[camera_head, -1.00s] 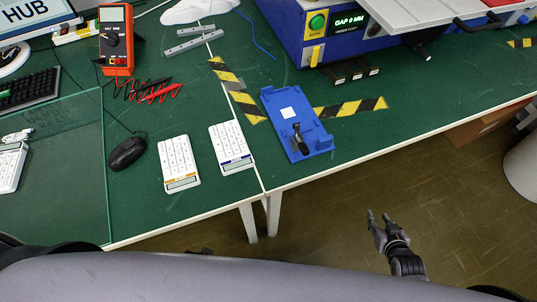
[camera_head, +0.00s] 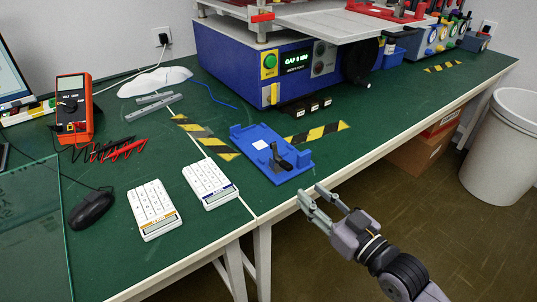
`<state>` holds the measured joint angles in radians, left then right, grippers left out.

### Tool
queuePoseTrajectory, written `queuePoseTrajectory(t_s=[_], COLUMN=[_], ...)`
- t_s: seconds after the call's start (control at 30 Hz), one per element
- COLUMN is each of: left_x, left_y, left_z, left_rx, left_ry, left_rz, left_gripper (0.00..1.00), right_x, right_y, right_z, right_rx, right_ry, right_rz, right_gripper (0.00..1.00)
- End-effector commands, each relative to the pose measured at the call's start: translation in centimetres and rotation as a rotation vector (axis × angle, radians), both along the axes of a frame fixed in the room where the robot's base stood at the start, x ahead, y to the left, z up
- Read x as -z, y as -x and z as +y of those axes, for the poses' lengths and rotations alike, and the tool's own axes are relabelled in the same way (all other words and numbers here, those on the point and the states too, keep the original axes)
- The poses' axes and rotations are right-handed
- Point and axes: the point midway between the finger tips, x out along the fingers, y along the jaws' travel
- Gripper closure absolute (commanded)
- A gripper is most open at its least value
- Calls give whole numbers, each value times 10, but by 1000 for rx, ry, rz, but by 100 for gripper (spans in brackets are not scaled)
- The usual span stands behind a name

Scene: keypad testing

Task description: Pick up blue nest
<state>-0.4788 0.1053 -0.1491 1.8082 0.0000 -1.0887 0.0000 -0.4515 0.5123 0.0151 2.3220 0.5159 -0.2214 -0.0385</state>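The blue nest (camera_head: 277,168) is a flat blue tray-like fixture with raised ends, a white square label and a black lever clamp. It lies on the green bench near the front edge, beside yellow-black tape. My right gripper (camera_head: 316,194) is open and empty, just off the bench edge in front of the nest, with its fingers pointing toward the nest. It is apart from the nest. My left gripper is not in view.
Two white keypads (camera_head: 209,184) and (camera_head: 154,208) lie left of the nest. A blue press machine (camera_head: 235,62) stands behind it. An orange multimeter (camera_head: 73,108) and black mouse (camera_head: 91,208) are further left. A white bin (camera_head: 500,150) stands on the floor at right.

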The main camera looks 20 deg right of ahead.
Motion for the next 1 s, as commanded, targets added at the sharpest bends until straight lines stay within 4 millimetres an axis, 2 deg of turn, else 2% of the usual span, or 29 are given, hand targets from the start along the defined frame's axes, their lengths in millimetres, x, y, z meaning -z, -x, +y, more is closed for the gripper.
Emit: queuePoseTrajectory(t_s=[0.43,0.77,1.0], left_x=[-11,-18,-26], left_y=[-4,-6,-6], left_z=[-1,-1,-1], left_rx=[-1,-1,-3], left_ry=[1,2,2], left_rz=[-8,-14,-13], left_gripper=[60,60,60], right_x=[0,-1,-6], right_y=[-68,-90,-122], right_z=[25,32,41], right_rx=[0,0,0], right_ry=[-2,0,-3], right_rz=[-2,0,-1], right_gripper=[68,68,68])
